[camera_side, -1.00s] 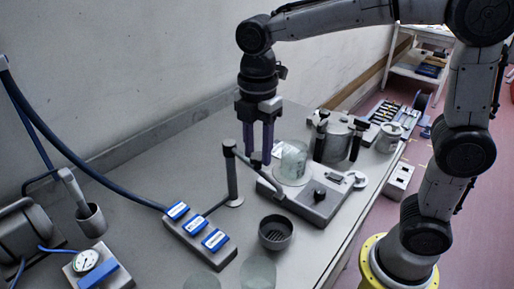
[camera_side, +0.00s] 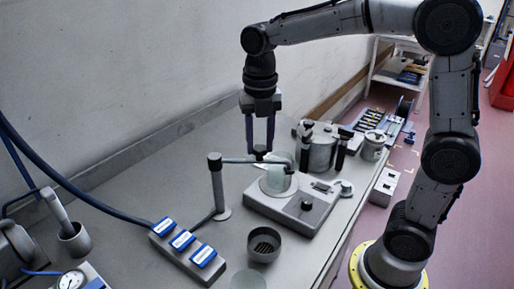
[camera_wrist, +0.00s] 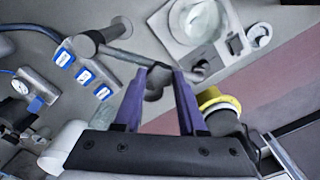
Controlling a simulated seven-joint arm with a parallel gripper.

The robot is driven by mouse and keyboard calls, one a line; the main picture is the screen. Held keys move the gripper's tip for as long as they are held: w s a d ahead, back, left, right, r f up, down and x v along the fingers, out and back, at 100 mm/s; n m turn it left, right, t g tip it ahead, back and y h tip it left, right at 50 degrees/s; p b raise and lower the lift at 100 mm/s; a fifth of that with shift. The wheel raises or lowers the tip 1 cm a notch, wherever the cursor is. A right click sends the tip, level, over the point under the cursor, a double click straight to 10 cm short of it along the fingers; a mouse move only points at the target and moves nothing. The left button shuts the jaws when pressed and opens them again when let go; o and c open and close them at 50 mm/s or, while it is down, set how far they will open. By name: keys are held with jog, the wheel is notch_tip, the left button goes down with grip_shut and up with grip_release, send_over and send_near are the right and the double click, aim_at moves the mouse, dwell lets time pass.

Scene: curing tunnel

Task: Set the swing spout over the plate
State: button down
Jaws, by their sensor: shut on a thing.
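The swing spout has a grey upright post (camera_side: 217,188) on the bench and a thin arm (camera_side: 238,161) reaching right from its top. My gripper (camera_side: 260,154) is shut on a dark knob on this arm; the wrist view shows the knob (camera_wrist: 158,75) between my violet fingers. The pale round plate (camera_side: 271,187) is on the grey flat unit right of the post, with a clear glass vessel (camera_side: 283,178) on it. In the side view the arm's outer end overlaps the vessel. The wrist view shows the plate (camera_wrist: 182,30) beyond the fingertips; exact alignment is unclear.
A dark open cup (camera_side: 264,244) stands in front of the unit. A strip with several blue-topped blocks (camera_side: 183,241) lies left of it. A lidded metal pot (camera_side: 321,150) with dark handles stands close behind the plate. The bench edge is to the right.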

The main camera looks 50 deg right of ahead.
jog(key=shift+w+d+r+n, duration=0.1)
jog(key=shift+w+d+n, duration=0.75)
jog(key=shift+n, duration=0.45)
jog(key=shift+w+d+n, duration=0.7)
jog(key=shift+w+n, duration=0.15)
jog(key=shift+n, duration=0.45)
jog(key=shift+c, duration=2.3)
grip_release()
notch_tip(320, 180, up, 14)
